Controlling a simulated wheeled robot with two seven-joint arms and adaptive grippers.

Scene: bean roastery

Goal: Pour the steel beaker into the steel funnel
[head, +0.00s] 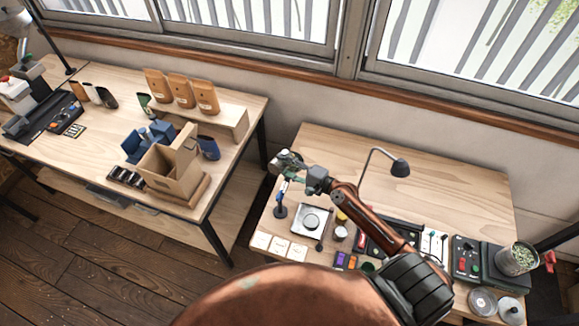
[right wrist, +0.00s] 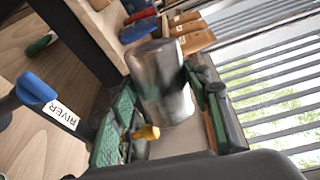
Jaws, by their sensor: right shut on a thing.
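My right gripper (head: 291,168) is shut on the steel beaker (head: 281,156) and holds it above the left back part of the right-hand table. In the right wrist view the shiny beaker (right wrist: 160,85) sits between the green finger pads of the gripper (right wrist: 160,110); its contents are not visible. A steel vessel (head: 517,262) filled with pale green beans stands at the table's far right, well away from the gripper. I cannot tell whether this is the steel funnel, and no other funnel shows clearly. My left gripper is not in view.
A dark stand (head: 281,210) with a blue part is just below the gripper. A desk lamp (head: 399,168), a square scale (head: 308,222) and several small items crowd the right table (head: 450,190). A cardboard box (head: 172,172) and brown bags stand on the left table.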

